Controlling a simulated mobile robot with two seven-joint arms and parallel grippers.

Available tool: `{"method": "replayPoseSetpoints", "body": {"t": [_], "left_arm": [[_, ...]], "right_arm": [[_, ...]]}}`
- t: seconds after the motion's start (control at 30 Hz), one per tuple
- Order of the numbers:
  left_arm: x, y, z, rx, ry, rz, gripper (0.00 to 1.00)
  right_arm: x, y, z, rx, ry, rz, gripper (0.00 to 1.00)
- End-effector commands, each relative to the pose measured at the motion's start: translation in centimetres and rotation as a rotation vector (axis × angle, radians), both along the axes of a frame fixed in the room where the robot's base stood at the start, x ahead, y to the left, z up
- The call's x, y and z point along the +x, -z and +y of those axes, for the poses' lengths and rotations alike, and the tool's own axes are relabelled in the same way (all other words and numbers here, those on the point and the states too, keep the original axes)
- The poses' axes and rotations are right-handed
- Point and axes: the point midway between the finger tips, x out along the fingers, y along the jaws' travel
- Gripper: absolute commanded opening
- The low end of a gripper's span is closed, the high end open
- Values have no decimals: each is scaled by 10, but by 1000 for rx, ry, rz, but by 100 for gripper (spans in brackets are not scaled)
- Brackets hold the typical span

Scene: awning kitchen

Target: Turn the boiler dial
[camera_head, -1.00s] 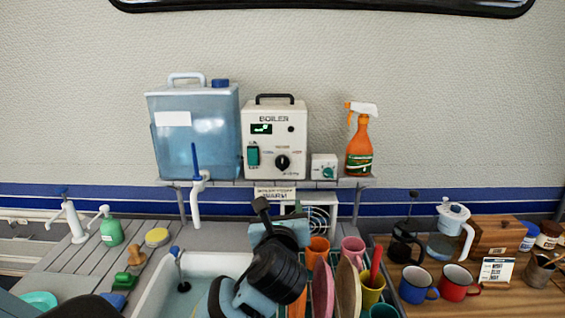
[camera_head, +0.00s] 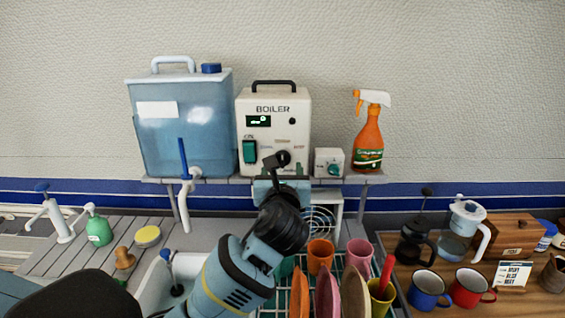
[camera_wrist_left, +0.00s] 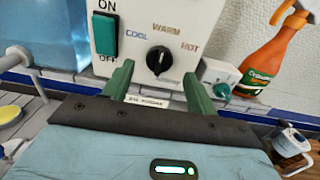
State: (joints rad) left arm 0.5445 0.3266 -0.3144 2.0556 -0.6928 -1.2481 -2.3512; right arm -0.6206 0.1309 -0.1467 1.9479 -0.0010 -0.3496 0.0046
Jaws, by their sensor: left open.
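The white boiler (camera_head: 273,103) stands on the shelf, with its black dial (camera_head: 283,158) low on the front, partly hidden by my left gripper in the head view. In the left wrist view the dial (camera_wrist_left: 159,60) sits below the labels COOL, WARM and HOT. Its pointer is roughly upward. My left gripper (camera_head: 274,165) is just in front of the lower boiler face. In the wrist view its two green fingers (camera_wrist_left: 157,76) are spread apart, one on each side below the dial, with nothing between them. My right gripper is not in view.
A green ON/OFF switch (camera_head: 250,151) is left of the dial. A blue water tank (camera_head: 184,125) stands left, a small dial box (camera_head: 329,162) and orange spray bottle (camera_head: 369,140) right. A dish rack with cups and plates (camera_head: 327,290) is below.

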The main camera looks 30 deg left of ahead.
Motion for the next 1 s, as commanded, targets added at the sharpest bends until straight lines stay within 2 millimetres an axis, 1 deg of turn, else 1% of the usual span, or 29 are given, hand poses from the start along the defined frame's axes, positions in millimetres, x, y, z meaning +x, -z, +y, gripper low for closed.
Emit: {"method": "replayPoseSetpoints", "body": {"t": [0.1, 0.3, 0.43, 0.67, 0.77, 1.0], "left_arm": [[15, 0, 10, 0, -1, 0, 58], [32, 0, 20, 0, 0, 0, 58], [36, 0, 22, 0, 1, 0, 58], [36, 0, 22, -1, 1, -1, 58], [36, 0, 22, -1, 1, -1, 46], [36, 0, 22, -1, 1, 0, 14]], "right_arm": [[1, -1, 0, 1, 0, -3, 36], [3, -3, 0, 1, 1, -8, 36], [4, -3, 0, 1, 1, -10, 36], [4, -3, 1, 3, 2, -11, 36], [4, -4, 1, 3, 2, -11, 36], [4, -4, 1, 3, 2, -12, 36]]}}
